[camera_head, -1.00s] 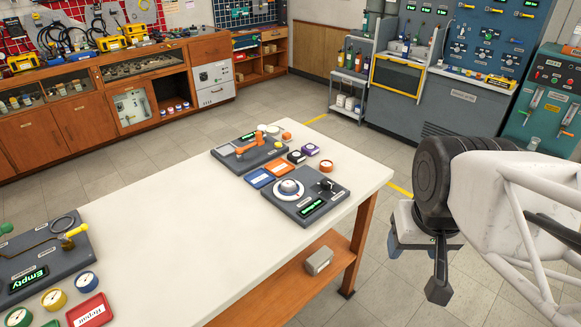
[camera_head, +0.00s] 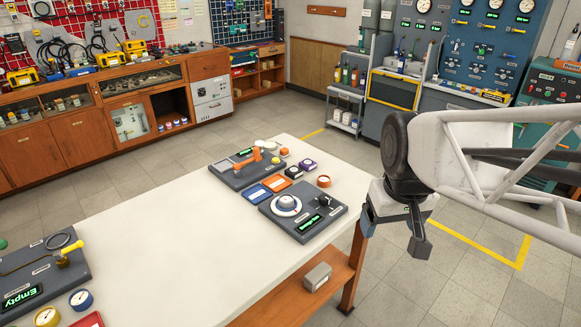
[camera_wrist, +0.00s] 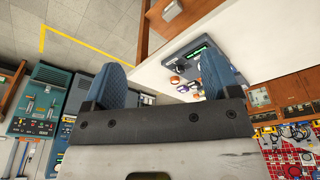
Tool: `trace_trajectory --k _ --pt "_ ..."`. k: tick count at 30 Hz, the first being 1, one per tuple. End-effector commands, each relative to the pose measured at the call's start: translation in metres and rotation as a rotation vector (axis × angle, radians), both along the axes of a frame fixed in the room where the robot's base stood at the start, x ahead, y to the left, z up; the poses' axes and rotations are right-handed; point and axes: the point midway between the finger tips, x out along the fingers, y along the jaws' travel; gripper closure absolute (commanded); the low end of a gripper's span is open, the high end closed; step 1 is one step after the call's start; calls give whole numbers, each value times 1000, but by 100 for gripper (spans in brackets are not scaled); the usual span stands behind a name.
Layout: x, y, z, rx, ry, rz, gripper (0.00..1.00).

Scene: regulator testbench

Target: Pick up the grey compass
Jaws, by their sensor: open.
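I cannot pick out the grey compass for certain. A dark square-looking instrument with a pale face (camera_head: 293,172) sits on the white table among small round-faced pieces, and it may be the compass. Beside it are a purple piece (camera_head: 308,165) and an orange one (camera_head: 323,181). My gripper (camera_head: 394,228) is open and empty, off the table's right edge and apart from these pieces. In the wrist view my gripper (camera_wrist: 160,75) shows two blue fingers wide apart. Small pieces on the table show between them, partly hidden by the right finger.
A grey dial panel (camera_head: 302,208) and a panel with an orange handle (camera_head: 246,164) flank the small pieces. Blue and orange trays lie between them. The white table's middle (camera_head: 165,235) is clear. A grey box (camera_head: 317,276) sits on the lower shelf.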

Motion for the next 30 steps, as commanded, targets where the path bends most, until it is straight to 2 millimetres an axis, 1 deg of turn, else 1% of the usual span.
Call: trace_trajectory --k 1,3,11,16,23,30 --pt "14 4 0 -3 9 26 18" --pt "31 10 0 -8 18 63 18" --pt "94 34 -6 -25 49 202 18" --pt "135 53 -15 -36 70 293 18" --pt "189 82 -33 -49 95 416 18" --pt "242 116 -61 -60 123 544 18"
